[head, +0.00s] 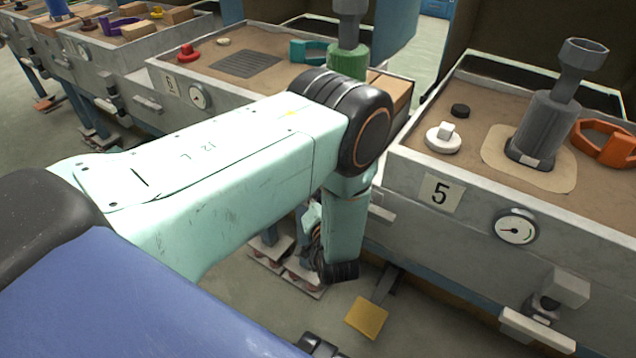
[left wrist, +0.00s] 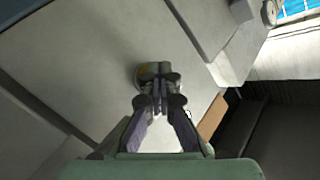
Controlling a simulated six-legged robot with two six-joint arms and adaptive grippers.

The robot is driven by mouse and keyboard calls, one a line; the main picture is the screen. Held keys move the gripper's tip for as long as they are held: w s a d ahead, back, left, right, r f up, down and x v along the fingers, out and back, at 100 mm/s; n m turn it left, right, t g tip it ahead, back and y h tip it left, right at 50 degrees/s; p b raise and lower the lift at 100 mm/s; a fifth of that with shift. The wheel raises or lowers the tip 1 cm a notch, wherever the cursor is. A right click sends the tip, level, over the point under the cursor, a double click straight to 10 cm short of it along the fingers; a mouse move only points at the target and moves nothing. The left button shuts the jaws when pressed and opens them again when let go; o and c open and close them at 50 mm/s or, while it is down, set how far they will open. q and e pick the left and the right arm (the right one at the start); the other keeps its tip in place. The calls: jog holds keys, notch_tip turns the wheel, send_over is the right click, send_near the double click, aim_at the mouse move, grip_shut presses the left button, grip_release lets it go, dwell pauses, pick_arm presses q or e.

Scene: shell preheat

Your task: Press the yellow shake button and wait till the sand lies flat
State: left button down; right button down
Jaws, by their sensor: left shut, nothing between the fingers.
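In the left wrist view my left gripper (left wrist: 158,88) is shut and empty. Its fingertips are in front of a small round grey fitting with a bit of yellow (left wrist: 144,72) on a pale grey wall; this looks like the shake button. The fingers cover most of it, and I cannot tell whether they touch it. In the head view my left arm reaches down beside the box marked 5 (head: 410,160), and its gripper is mostly hidden. The sand (head: 470,115) in that box looks mostly level, with a paler patch around a grey upright part (head: 545,120). My right gripper is not in view.
A yellow foot pedal (head: 367,318) sits low in front of box 5. More sand boxes stand behind my arm.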

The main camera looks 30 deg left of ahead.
pick_arm(q)
jog(key=shift+s, duration=0.65)
jog(key=shift+s+p, duration=0.1)
jog(key=shift+p, duration=0.2)
jog(key=s, duration=0.1)
jog(key=s+p, duration=0.1)
jog(key=s, duration=0.1)
jog(key=s+p, duration=0.1)
jog(key=shift+s+a, duration=0.25)
jog(key=shift+s, duration=0.15)
dwell(0.3)
